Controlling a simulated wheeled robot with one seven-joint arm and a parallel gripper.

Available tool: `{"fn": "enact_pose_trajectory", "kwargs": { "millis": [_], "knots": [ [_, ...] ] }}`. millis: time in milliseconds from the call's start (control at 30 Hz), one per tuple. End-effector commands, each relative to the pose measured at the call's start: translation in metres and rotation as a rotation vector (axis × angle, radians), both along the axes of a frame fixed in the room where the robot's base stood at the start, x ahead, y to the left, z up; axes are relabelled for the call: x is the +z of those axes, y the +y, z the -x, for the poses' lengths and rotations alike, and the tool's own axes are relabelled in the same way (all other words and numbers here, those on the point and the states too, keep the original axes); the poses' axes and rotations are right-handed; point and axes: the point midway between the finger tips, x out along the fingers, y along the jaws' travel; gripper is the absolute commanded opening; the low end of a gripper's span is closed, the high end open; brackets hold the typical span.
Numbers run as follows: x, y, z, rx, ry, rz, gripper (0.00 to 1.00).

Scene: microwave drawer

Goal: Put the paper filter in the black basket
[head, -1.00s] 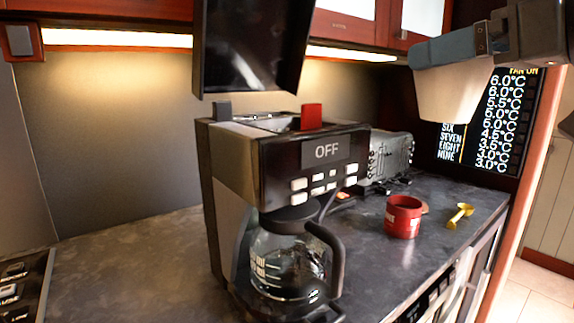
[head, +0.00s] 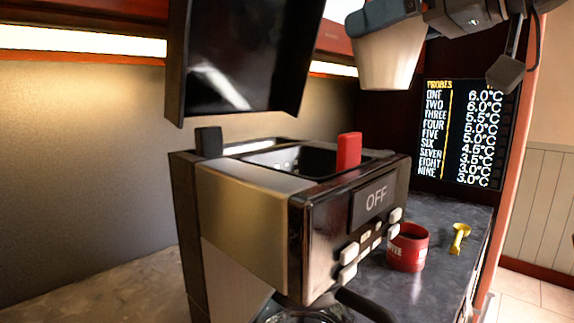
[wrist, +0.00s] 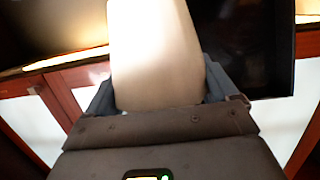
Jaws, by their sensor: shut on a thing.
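The paper filter (head: 388,58) is a cream, tapered cup in the upper right of the head view, wide end up. My gripper (head: 382,20) is shut on its upper part. The wrist view shows the filter (wrist: 155,55) between the two grey fingers (wrist: 158,95). The black basket (head: 318,160) shows as a dark open cavity in the top of the coffee maker (head: 250,215), beside a red tab (head: 348,152). The filter is above and to the right of the basket, apart from it. The basket's bottom is hidden.
The coffee maker's black lid (head: 245,60) stands raised above the basket's left side. A red mug (head: 407,250) and a yellow scoop (head: 459,238) are on the dark counter at right. A temperature display (head: 455,135) is behind. Cabinets hang above.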

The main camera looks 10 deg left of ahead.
Motion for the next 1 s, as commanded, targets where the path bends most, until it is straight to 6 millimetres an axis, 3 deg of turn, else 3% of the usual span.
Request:
{"fn": "enact_pose_trajectory", "kwargs": {
  "millis": [533,767,1000],
  "knots": [
    [-0.060,0.082,0.059,0.004,0.001,0.001,0.59],
    [-0.072,0.093,0.066,0.002,0.002,0.000,0.59],
    [-0.104,0.092,0.066,0.000,0.004,0.000,0.59]
  ]
}}
